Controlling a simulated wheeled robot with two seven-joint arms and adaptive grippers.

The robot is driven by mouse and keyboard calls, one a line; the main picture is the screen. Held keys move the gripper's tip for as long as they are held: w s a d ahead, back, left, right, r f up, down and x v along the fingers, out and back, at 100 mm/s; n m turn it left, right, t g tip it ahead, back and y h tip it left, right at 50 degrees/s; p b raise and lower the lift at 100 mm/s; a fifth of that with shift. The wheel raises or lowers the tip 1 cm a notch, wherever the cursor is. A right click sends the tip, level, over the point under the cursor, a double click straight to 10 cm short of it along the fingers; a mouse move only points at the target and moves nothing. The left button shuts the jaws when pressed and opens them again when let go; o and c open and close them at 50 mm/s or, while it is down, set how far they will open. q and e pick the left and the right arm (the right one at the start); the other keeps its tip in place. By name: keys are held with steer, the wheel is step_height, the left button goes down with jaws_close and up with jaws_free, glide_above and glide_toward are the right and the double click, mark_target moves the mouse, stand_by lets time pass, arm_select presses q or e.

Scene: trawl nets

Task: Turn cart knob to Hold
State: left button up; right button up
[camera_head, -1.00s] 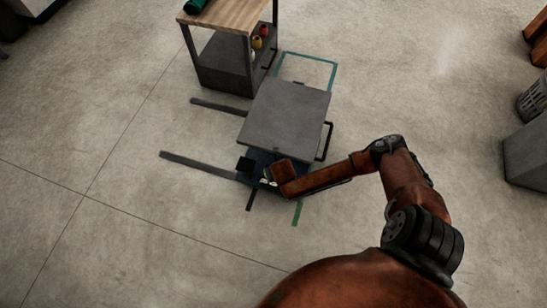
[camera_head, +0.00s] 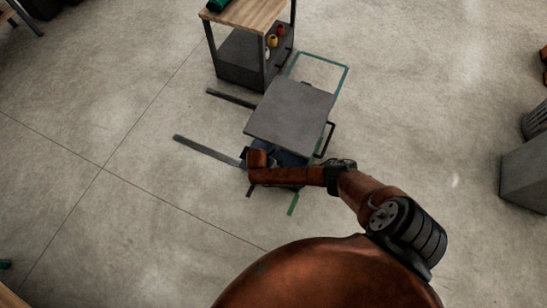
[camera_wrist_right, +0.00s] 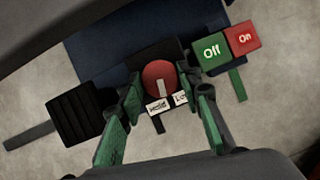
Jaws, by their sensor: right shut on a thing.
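The cart (camera_head: 291,113) has a flat grey top and a dark blue end panel below it. In the right wrist view, a round red knob (camera_wrist_right: 153,73) with a white pointer mark sits on the panel. The mark points down the picture, towards the right end of the "Hold" label (camera_wrist_right: 157,106). A second label (camera_wrist_right: 181,99), partly hidden by a finger, is to its right. My right gripper (camera_wrist_right: 161,85) has its green fingers on both sides of the knob and is shut on it. In the head view my arm hides the knob. My left gripper is not in view.
A green "Off" block (camera_wrist_right: 211,51) and a red "On" block (camera_wrist_right: 243,39) are right of the knob. A black ribbed block (camera_wrist_right: 76,112) is to its left. A wooden-topped workbench (camera_head: 247,15) stands behind the cart. Open floor lies to the left.

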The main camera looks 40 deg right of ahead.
steer(key=shift+w+m+g, duration=0.1)
steer(key=shift+m+g, duration=0.3)
steer(key=shift+m, duration=0.6)
steer(key=shift+m+g, duration=0.3)
steer(key=shift+m, duration=0.6)
steer(key=shift+m+g, duration=0.6)
steer(key=shift+m, duration=0.8)
steer(key=shift+d+m, duration=0.1)
steer(key=shift+m, duration=0.2)
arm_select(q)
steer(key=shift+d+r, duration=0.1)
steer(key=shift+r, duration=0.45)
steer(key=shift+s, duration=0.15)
arm_select(e)
steer(key=o, duration=1.2)
steer(key=shift+c, duration=0.2)
steer(key=shift+w, duration=0.1)
steer(key=v, duration=1.2)
